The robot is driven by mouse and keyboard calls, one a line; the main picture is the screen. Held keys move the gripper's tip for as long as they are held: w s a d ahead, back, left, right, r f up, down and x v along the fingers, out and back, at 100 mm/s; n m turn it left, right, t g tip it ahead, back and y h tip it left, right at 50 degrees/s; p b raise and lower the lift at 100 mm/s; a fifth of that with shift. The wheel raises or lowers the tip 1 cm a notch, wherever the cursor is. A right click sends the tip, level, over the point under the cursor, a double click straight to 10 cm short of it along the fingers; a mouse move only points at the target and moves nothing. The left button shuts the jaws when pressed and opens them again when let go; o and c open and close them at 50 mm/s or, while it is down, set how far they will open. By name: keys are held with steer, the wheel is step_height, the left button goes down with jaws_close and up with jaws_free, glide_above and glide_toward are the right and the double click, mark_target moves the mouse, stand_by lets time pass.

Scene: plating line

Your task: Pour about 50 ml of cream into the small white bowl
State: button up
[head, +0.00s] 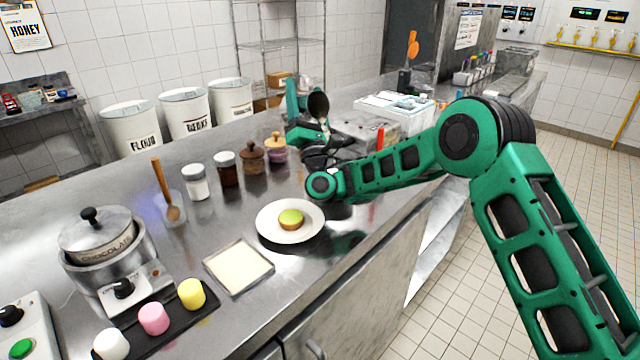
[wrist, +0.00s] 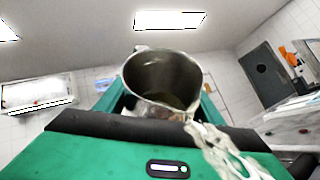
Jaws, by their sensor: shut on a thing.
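My gripper (head: 298,108) is shut on a metal jug (head: 318,103), held above the steel counter and tipped over. The jug also shows in the wrist view (wrist: 160,72), between the green jaws, with its spout toward the lower right. A pale stream of cream (wrist: 218,145) runs from the spout and down out of that view. In the head view a short pale streak of cream (head: 325,130) shows below the jug's mouth. I cannot make out the small white bowl; the area under the stream is partly hidden by my wrist.
A white plate (head: 268,232) with a green-topped tart (head: 291,219) stands in front of my wrist. Several jars, including a brown-lidded one (head: 251,157), stand to the left. A container tray (head: 395,106) lies behind my arm. A square pale tray (head: 239,267) lies nearer.

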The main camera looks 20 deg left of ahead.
steer(key=shift+w+d, duration=0.2)
steer(key=shift+d, duration=0.05)
stand_by(0.8)
